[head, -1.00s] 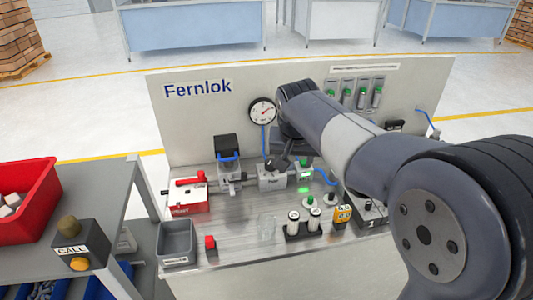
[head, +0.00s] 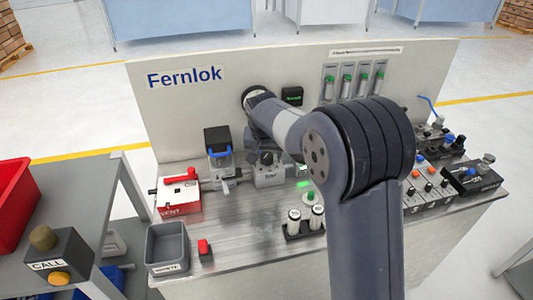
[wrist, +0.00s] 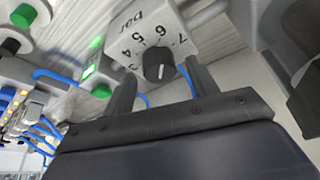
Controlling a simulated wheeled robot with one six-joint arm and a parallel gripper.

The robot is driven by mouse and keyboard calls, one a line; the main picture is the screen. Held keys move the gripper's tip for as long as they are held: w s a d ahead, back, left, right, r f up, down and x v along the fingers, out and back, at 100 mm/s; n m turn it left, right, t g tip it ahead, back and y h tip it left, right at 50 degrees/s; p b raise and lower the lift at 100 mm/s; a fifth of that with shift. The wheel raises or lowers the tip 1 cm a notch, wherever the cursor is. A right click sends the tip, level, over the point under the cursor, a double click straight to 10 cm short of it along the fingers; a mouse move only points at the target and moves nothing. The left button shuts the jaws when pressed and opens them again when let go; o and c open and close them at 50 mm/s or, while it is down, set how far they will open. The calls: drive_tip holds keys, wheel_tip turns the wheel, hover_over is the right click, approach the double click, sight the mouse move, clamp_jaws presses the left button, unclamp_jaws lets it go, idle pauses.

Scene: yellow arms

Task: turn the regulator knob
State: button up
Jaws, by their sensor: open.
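The regulator knob (wrist: 158,63) is a dark round knob on a pale block (wrist: 150,22) marked "bar", with numbers 4 to 7 showing upside down in the wrist view. A small light mark shows low on its face. My gripper (wrist: 160,70) is open, with one finger on each side of the knob in the picture. I cannot tell whether the fingers touch it. In the head view the regulator block (head: 270,176) stands on the bench behind my forearm, and the fingertips are hard to make out there.
Left of the regulator are a valve with a blue lever (head: 219,154) and a red vent unit (head: 179,196). A grey bin (head: 167,247) and white cylinders (head: 305,220) stand in front. Blue tubing (wrist: 62,80) runs close beside my gripper. The upright panel (head: 180,115) stands behind.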

drive_tip(key=shift+w+f, duration=0.15)
drive_tip(key=shift+f, duration=0.35)
drive_tip(key=c, duration=1)
drive_tip(key=shift+d+n, duration=0.1)
drive_tip(key=shift+n, duration=0.3)
drive_tip(key=n+y, duration=0.1)
drive_tip(key=n, duration=0.1)
drive_tip(key=shift+d+n+p, duration=0.1)
drive_tip(key=shift+n+p, duration=0.25)
drive_tip(key=shift+n, duration=0.05)
drive_tip(key=n+y, duration=0.1)
drive_tip(key=n, duration=0.1)
drive_tip(key=shift+w+n, duration=0.1)
drive_tip(key=shift+n, duration=0.3)
drive_tip(key=n+g+y, duration=0.1)
drive_tip(key=n, duration=0.2)
drive_tip(key=n+g+y+b, duration=0.1)
drive_tip(key=n, duration=0.2)
drive_tip(key=shift+d, duration=0.1)
